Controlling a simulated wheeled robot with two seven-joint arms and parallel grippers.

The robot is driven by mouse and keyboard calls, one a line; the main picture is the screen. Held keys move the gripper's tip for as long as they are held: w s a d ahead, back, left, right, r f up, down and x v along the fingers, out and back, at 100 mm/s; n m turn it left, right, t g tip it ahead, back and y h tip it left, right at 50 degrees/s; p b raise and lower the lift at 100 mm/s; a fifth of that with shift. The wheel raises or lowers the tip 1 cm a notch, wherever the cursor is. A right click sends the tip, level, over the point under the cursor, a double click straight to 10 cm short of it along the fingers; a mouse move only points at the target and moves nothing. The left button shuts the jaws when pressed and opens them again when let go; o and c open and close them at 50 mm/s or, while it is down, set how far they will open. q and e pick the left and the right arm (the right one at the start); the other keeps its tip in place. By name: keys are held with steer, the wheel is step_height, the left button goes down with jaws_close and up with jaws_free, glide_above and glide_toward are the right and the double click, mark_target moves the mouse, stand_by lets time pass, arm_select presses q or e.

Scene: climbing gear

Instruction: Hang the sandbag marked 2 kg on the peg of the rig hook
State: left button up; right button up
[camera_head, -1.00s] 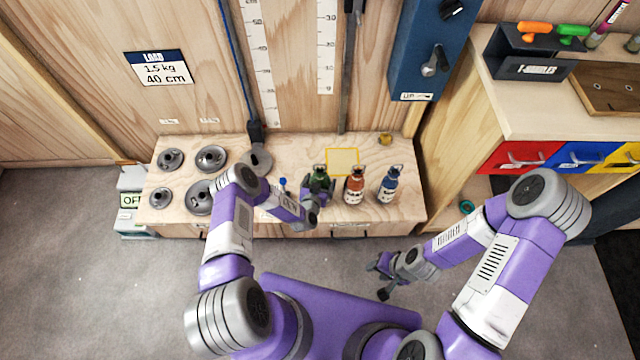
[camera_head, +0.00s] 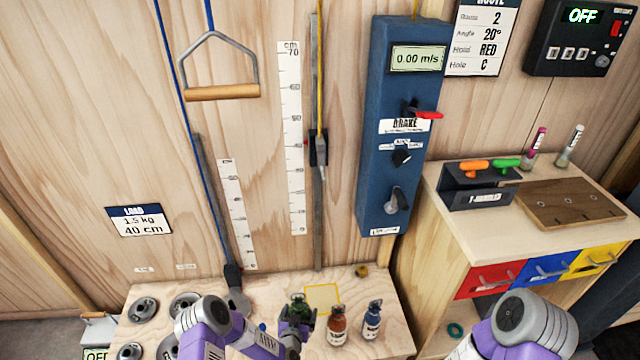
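Three small bottle-shaped bags with top loops stand on the low wooden bench: a green one (camera_head: 299,307), an orange one (camera_head: 337,325) and a blue one (camera_head: 372,320). Their weight marks are too small to read. My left gripper (camera_head: 293,328) is at the green bag and overlaps its lower part; whether its fingers are closed on it is not clear. A dark carriage (camera_head: 318,150) with a small projecting part, seemingly the rig hook, sits on the vertical rail under a yellow rope, with nothing hanging on it. My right gripper is out of view.
A yellow-outlined square (camera_head: 322,298) lies on the bench (camera_head: 265,300) behind the bags. Grey discs (camera_head: 143,308) are at left. A blue brake box (camera_head: 403,130) is on the wall right of the rail. A wooden-handled bar (camera_head: 222,92) hangs upper left.

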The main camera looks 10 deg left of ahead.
arm_select(q)
steer(key=shift+w+r, duration=0.25)
steer(key=shift+r, duration=0.15)
